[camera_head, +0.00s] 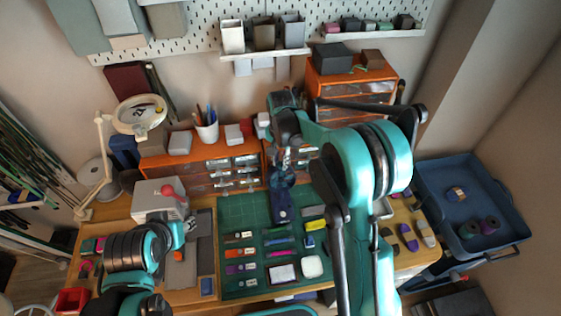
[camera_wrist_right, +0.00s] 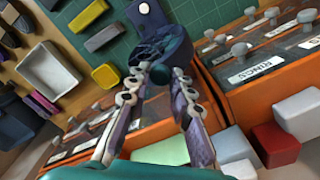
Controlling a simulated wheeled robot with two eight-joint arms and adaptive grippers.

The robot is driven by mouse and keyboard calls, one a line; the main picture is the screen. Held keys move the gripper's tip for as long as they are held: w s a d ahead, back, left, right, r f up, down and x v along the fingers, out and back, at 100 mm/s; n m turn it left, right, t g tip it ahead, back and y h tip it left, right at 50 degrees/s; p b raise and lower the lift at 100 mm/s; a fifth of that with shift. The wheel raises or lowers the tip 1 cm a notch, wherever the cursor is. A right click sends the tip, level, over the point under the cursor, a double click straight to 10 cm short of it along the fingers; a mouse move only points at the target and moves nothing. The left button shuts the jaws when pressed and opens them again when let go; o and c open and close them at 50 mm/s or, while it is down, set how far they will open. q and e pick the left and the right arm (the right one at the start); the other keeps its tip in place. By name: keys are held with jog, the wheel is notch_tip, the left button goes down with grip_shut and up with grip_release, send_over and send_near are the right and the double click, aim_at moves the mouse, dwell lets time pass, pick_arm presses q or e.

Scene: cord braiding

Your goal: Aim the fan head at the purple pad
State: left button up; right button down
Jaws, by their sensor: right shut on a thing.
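The small dark blue fan stands at the back of the green mat; its head (camera_head: 282,176) is above its flat base (camera_head: 283,213). In the right wrist view the fan head (camera_wrist_right: 150,50) is between my fingertips. The purple pad (camera_head: 405,231) appears to lie among several oval pads on the table's right end. Which way the fan faces is hard to tell. My left gripper (camera_head: 182,230) is over the left table; its fingers are unclear.
Orange drawer units (camera_head: 205,168) stand close behind the fan. A lamp (camera_head: 100,150) stands at left, a blue bin (camera_head: 450,205) at right. My right arm crosses over the mat's right side.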

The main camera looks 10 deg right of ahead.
jog(key=shift+m, duration=1)
jog(key=c, duration=1.3)
grip_release()
notch_tip(320, 180, up, 12)
jog(key=shift+s, duration=0.1)
